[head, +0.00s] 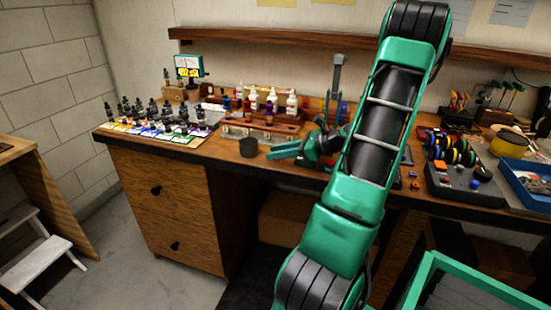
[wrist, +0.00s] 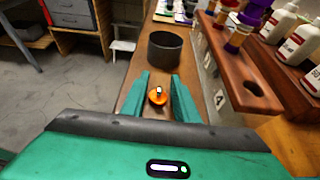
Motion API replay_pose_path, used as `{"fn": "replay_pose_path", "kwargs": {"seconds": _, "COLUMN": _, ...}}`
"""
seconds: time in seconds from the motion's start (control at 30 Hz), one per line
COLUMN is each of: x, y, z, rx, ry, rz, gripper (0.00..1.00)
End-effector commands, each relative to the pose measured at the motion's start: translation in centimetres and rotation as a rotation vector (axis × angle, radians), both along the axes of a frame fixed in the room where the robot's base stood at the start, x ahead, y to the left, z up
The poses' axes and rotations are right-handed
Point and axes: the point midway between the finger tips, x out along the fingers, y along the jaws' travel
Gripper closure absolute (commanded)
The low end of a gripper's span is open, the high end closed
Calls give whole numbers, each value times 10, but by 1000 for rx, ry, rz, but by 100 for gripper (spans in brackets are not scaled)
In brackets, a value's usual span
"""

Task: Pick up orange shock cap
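The orange shock cap (wrist: 158,98) shows in the wrist view as a small round orange piece with a dark and light centre. In the head view my gripper (head: 269,152) is low over the front of the bench, pointing left. I cannot make out the cap there.
A dark round cup (wrist: 165,48) stands just beyond the fingertips; it also shows in the head view (head: 248,147). A wooden rack (wrist: 235,62) with bottles stands close on the right. The bench's front edge drops to the floor on the left.

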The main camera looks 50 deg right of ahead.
Motion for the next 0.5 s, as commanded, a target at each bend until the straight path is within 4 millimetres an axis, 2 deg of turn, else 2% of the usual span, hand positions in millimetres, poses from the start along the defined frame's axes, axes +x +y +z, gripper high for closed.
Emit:
{"fn": "replay_pose_path", "kwargs": {"seconds": 0.27, "x": 4, "y": 2, "z": -2, "rx": -1, "ry": 1, "rz": -1, "gripper": 73}}
{"fn": "replay_pose_path", "kwargs": {"seconds": 0.3, "x": 4, "y": 2, "z": -2, "rx": -1, "ry": 1, "rz": -1, "gripper": 75}}
{"fn": "replay_pose_path", "kwargs": {"seconds": 0.4, "x": 4, "y": 1, "z": -2, "rx": -1, "ry": 1, "rz": -1, "gripper": 99}}
{"fn": "replay_pose_path", "kwargs": {"seconds": 0.5, "x": 4, "y": 1, "z": -2, "rx": -1, "ry": 1, "rz": -1, "gripper": 100}}
